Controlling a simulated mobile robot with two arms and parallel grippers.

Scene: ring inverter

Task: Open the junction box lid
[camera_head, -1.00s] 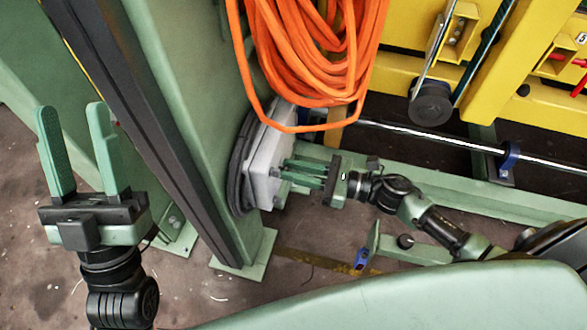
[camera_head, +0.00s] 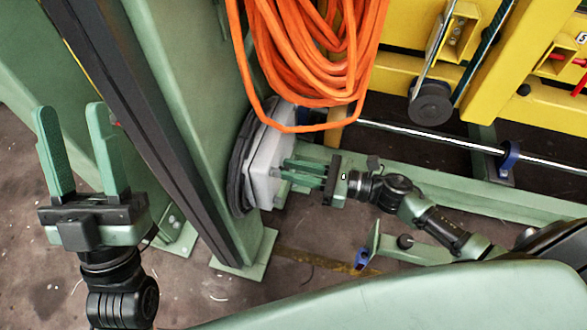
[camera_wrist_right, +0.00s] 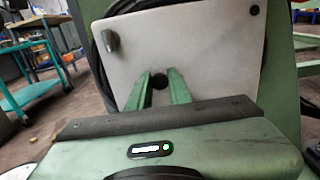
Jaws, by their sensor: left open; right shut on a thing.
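The junction box lid (camera_head: 264,160) is a light grey plate on a dark junction box (camera_head: 241,165), fixed to the side of a green post. It fills much of the right wrist view (camera_wrist_right: 205,60), with a small dark knob (camera_wrist_right: 160,82) low on its face and a grey knob at its upper left. My right gripper (camera_head: 281,171) is at the lid's face, its fingers shut on the small dark knob, as the right wrist view shows (camera_wrist_right: 160,80). The lid appears closed against the box. My left gripper (camera_head: 72,108) is open and empty at the far left, away from the box.
Coiled orange cable (camera_head: 305,60) hangs just above the box and close to the lid's top. A green post (camera_head: 190,110) stands between my two grippers. A metal rod (camera_head: 430,135) and yellow frame (camera_head: 500,90) lie to the right. A green beam runs behind my right arm.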

